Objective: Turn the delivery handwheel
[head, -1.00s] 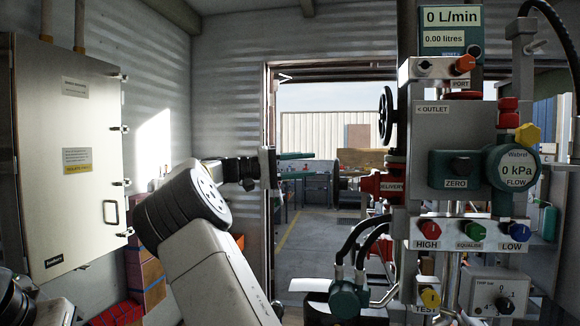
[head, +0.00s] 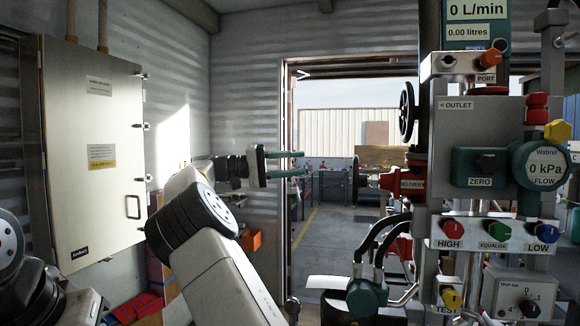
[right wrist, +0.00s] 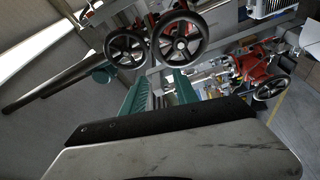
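The red DELIVERY valve (head: 412,184) is on the left side of the panel in the head view. A dark handwheel (head: 356,180), seen edge-on, stands out to its left. My right gripper (head: 303,164) is open and empty, its teal fingers pointing right towards this wheel, with a gap in between. In the right wrist view the fingers (right wrist: 161,78) are apart with nothing between them. Two black handwheels (right wrist: 180,39) show beyond the tips, and a red valve with a black wheel (right wrist: 270,88) is at right. I cannot tell which is the delivery wheel there. My left gripper is out of view.
Another black handwheel (head: 407,112) is higher on the panel. Hoses (head: 378,243) and the HIGH, EQUALISE and LOW knobs (head: 497,231) are below the valve. A grey cabinet (head: 92,150) is at left. The doorway floor (head: 325,235) is open.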

